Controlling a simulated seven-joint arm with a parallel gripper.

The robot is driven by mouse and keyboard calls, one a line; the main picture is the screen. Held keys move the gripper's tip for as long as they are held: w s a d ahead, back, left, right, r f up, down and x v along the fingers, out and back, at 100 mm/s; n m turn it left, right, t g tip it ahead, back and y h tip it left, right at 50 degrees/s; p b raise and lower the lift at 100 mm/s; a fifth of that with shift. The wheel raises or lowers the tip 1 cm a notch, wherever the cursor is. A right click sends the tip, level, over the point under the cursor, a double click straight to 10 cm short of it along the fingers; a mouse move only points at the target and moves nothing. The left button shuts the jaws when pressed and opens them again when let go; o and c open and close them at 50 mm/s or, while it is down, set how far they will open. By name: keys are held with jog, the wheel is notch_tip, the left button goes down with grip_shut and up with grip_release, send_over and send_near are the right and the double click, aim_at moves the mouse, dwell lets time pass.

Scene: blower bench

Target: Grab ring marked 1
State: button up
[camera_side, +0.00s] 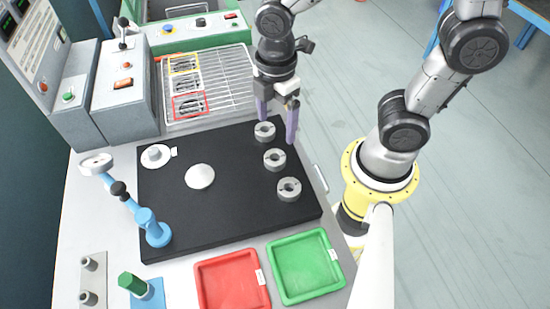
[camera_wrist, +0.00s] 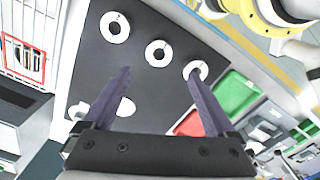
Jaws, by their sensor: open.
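Three grey rings lie in a row along the right side of the black mat (camera_side: 225,225): a far ring (camera_side: 266,136), a middle ring (camera_side: 279,163) and a near ring (camera_side: 295,193). The wrist view also shows the far ring (camera_wrist: 123,33), the middle ring (camera_wrist: 149,61) and the near ring (camera_wrist: 204,69), all apart. Their markings are too small to read, so I cannot tell which is marked 1. My gripper (camera_side: 277,115) is open and empty above the far end of the row, fingers pointing down. In the wrist view its fingertips (camera_wrist: 158,72) show spread apart, with the middle ring between them.
A red tray (camera_side: 203,292) and a green tray (camera_side: 281,292) stand at the front. A white disc (camera_side: 200,176), a small knobbed part (camera_side: 155,155) and a blue stand (camera_side: 150,228) are on the left. A wire rack (camera_side: 225,85) is behind the mat.

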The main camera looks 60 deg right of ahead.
aim_at(276, 152)
notch_tip(276, 152, down, 11)
jog(key=shift+d+r, duration=0.15)
jog(key=shift+r, duration=0.05)
grip_shut()
dwell(0.7)
